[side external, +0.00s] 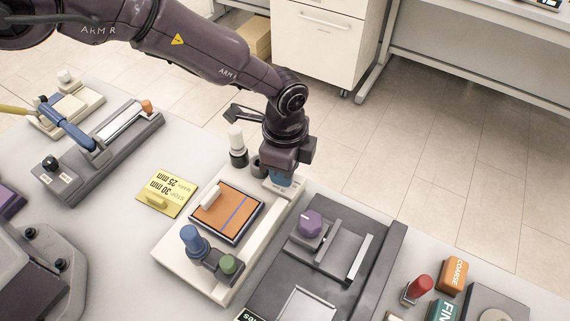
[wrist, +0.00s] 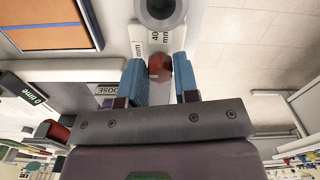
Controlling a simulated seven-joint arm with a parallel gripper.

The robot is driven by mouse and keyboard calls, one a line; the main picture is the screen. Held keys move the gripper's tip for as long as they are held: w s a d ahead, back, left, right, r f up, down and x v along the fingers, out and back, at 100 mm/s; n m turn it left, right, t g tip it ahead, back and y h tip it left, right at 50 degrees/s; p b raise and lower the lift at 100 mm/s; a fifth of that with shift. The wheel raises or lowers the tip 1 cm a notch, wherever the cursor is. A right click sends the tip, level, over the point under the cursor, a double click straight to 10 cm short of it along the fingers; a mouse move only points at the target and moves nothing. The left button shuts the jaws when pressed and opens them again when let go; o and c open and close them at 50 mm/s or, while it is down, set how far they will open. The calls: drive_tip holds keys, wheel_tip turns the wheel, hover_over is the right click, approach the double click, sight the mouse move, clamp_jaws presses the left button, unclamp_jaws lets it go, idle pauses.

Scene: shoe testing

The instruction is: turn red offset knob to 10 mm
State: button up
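My gripper (wrist: 161,76) has two blue fingers and shows at the middle of the wrist view. The red offset knob (wrist: 159,67) sits between the fingertips. The fingers lie close along both its sides, but I cannot tell whether they press on it. White labels (wrist: 139,40) with "mm" writing lie just beyond the knob; one number is hard to read. In the side view my gripper (side external: 280,183) points down at the far right end of the cream fixture (side external: 178,257), and the knob is hidden there.
An orange pad (side external: 222,213) lies on the fixture, with blue and green knobs at its near end. A grey unit with a purple knob (side external: 311,223) stands to the right. Another red knob (side external: 419,287) is further right. A yellow card (side external: 166,194) lies left.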

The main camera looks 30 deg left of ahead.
drive_tip(key=c, duration=0.4)
drive_tip(key=shift+n, duration=0.4)
drive_tip(key=n, duration=0.3)
drive_tip(key=shift+n, duration=0.3)
drive_tip(key=n, duration=0.3)
drive_tip(key=shift+n, duration=0.4)
drive_tip(key=n, duration=0.5)
drive_tip(key=shift+n, duration=2.4)
